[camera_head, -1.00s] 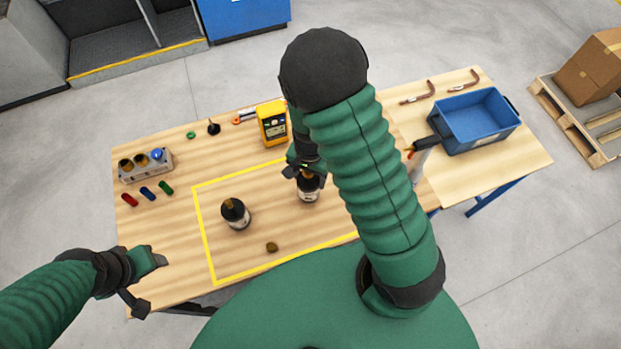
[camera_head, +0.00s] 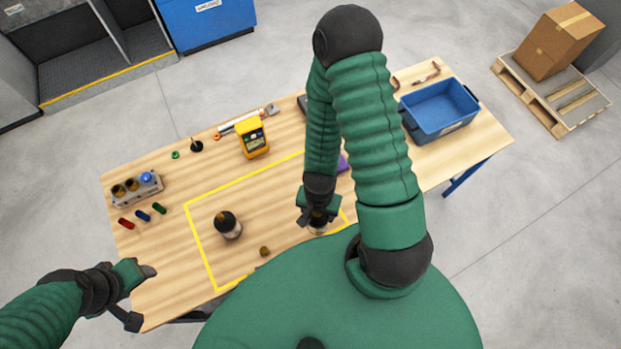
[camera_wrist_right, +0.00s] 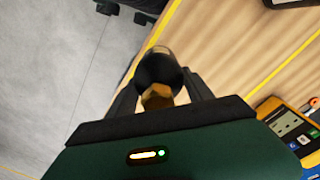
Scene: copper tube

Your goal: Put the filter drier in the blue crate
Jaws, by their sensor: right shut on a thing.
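A dark bottle-like canister with a brass top (camera_head: 318,224) is in my right gripper (camera_head: 316,208), near the front of the yellow-outlined area. In the right wrist view, the two fingers of the right gripper (camera_wrist_right: 163,92) close on the dark canister with its brass hex end (camera_wrist_right: 158,97). The gripper hides part of it, and I cannot tell its height above the table. A similar dark canister (camera_head: 228,225) stands upright inside the outline. The blue crate (camera_head: 440,108) is on the right part of the table. My left gripper (camera_head: 143,296) is open and empty at the front left.
A yellow meter (camera_head: 253,138) stands behind the outline. A grey holder (camera_head: 137,187) and several small coloured cylinders are at the left. A small brass piece (camera_head: 264,251) lies near the front edge. A purple item (camera_head: 343,163) is partly hidden by my right arm.

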